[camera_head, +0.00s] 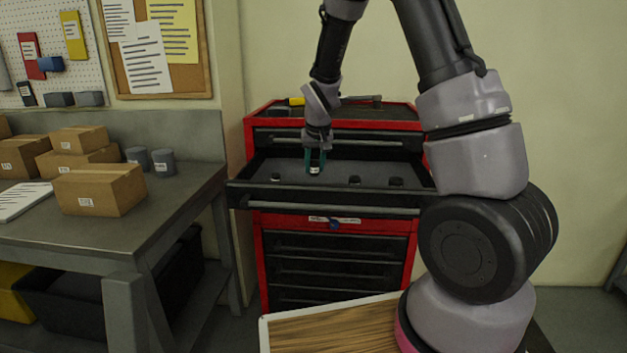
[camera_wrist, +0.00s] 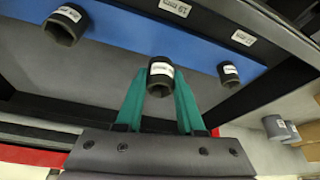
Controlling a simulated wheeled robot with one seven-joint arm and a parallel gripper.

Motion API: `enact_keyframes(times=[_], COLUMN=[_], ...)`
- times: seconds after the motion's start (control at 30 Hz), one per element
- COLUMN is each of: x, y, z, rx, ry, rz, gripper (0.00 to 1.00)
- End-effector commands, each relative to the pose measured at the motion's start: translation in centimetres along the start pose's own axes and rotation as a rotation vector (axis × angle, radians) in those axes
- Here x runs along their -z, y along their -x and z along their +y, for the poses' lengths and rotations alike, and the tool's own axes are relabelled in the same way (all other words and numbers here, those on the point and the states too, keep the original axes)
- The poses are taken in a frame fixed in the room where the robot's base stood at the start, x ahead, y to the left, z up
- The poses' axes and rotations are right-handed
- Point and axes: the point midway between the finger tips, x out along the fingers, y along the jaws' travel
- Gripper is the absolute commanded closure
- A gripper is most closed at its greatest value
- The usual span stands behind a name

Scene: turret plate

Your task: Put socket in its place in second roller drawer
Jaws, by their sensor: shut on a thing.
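My gripper (camera_head: 315,163) reaches down into the open second drawer (camera_head: 320,208) of the red and black roller cabinet. Its green fingers are shut on a dark socket (camera_wrist: 159,88) with a white label. The held socket also shows small in the head view (camera_head: 315,170). In the wrist view it is between two other dark sockets, one at the left (camera_wrist: 64,26) and one at the right (camera_wrist: 229,74), along a blue strip (camera_wrist: 203,63). I cannot tell whether the held socket touches the drawer floor. Its label is too small to read.
Two more sockets (camera_head: 354,180) (camera_head: 396,181) stand in the drawer's right part. White size labels (camera_wrist: 176,7) lie beyond the blue strip. A hammer (camera_head: 362,99) lies on the cabinet top. A workbench (camera_head: 150,205) with cardboard boxes (camera_head: 100,190) stands at the left.

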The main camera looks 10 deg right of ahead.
Motion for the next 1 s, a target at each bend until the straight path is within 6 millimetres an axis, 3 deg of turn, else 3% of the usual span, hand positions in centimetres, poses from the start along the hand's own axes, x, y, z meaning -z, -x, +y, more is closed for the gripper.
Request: enact_keyframes(times=[0.3, 0.73, 0.77, 0.8, 1.0], x=[-1.4, -1.7, -1.7, -1.7, -1.7], y=[-3.5, -4.2, -4.1, -4.1, -4.1], z=[0.0, 0.0, 0.0, 0.0, 0.0], rx=[0.0, 0.0, 0.001, 0.001, 0.001], ry=[-0.001, -0.001, -0.001, -0.001, -0.001], rz=[-0.001, 0.001, 0.001, 0.001, 0.001], gripper=[1.0, 1.0, 0.51, 0.36, 0.33])
